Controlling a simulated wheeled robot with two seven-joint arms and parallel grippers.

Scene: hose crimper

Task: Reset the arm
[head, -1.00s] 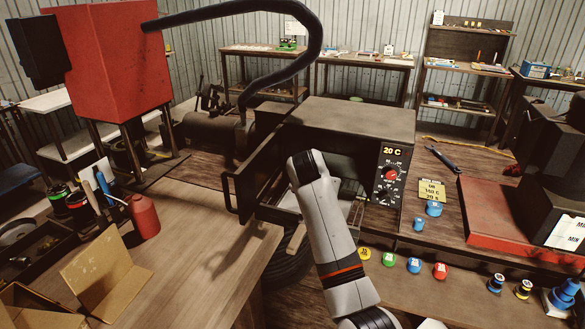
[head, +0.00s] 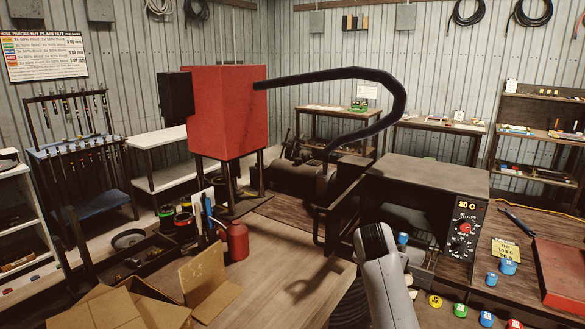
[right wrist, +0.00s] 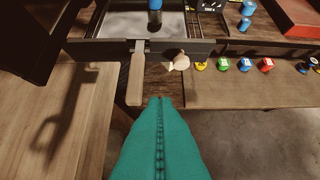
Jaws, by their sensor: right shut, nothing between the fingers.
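My right arm (head: 388,275) reaches up from the bottom of the head view in front of the dark oven (head: 425,172); its gripper is hidden there. In the right wrist view my right gripper (right wrist: 160,100) shows as two teal fingers pressed together, with nothing between them. The fingertips point at the oven's front edge, just right of a pale handle (right wrist: 137,75). The oven's front is open and its display reads 20 C. A blue cylindrical piece (right wrist: 155,15) is inside on a light tray; a blue bit also shows in the head view (head: 402,240). My left gripper is out of view.
A red box machine (head: 228,110) with a black hose stands at the back left. A red bottle (head: 237,240) and open cardboard boxes (head: 205,285) sit at the left bench. Coloured caps (head: 460,310) line the bench front at right. The wooden bench middle is clear.

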